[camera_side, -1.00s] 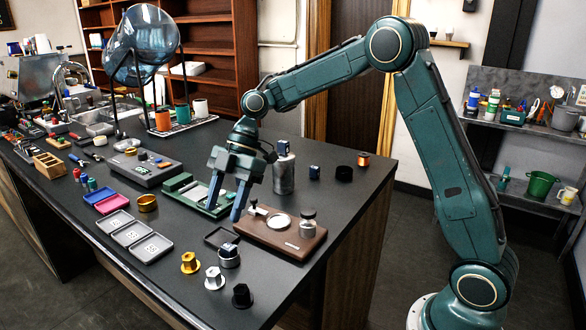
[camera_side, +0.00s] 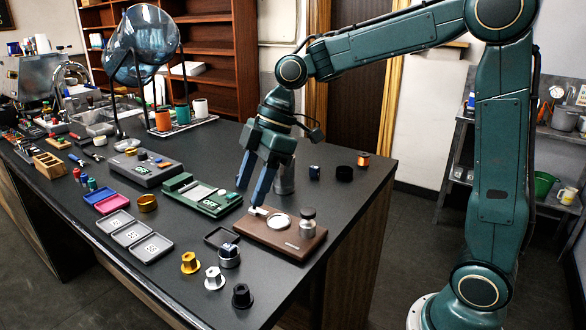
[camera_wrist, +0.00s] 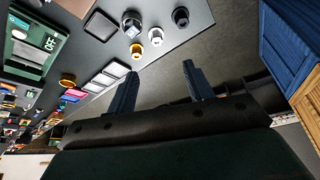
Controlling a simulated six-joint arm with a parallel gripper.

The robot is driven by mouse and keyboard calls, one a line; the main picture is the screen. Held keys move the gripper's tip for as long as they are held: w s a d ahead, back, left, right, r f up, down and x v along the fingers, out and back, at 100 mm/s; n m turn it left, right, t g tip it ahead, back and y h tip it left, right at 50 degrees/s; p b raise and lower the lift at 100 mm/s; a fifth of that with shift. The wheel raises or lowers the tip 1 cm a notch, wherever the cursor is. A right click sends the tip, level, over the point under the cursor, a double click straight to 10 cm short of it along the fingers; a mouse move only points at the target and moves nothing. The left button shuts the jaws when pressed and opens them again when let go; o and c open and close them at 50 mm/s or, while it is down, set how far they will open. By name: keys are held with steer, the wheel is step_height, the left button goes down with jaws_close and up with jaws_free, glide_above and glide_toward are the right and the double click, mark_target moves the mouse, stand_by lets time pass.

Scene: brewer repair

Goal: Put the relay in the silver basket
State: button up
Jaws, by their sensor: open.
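A small dark blue block, which looks like the relay (camera_side: 230,248), sits on or in a round silver cup, which looks like the silver basket (camera_side: 229,261). I cannot tell how deep it sits. They also show in the wrist view, the basket (camera_wrist: 133,30) at top centre with the block in its mouth. My gripper (camera_side: 249,199) is open and empty, fingers pointing down near the left end of the brown board, behind the basket and apart from it. In the wrist view its fingers (camera_wrist: 160,73) are spread with nothing between them.
The brown board (camera_side: 285,238) lies behind the basket. Gold (camera_side: 190,263), silver (camera_side: 214,279) and black (camera_side: 242,296) flanged pieces stand in front. A green device (camera_side: 203,196), grey trays (camera_side: 131,232) and a brass ring (camera_side: 147,203) lie left. Another blue block (camera_side: 314,172) stands at the back.

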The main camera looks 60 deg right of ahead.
steer(key=s+d+m+t+h, duration=0.1)
steer(key=s+d+m+h, duration=0.1)
steer(key=s+m, duration=0.4)
steer(key=s+d+m+t+h, duration=0.2)
steer(key=s+d+m, duration=0.3)
steer(key=s, duration=1)
steer(key=shift+d+r+m+t, duration=0.15)
steer(key=shift+r+m+t, duration=0.25)
steer(key=shift+m, duration=0.5)
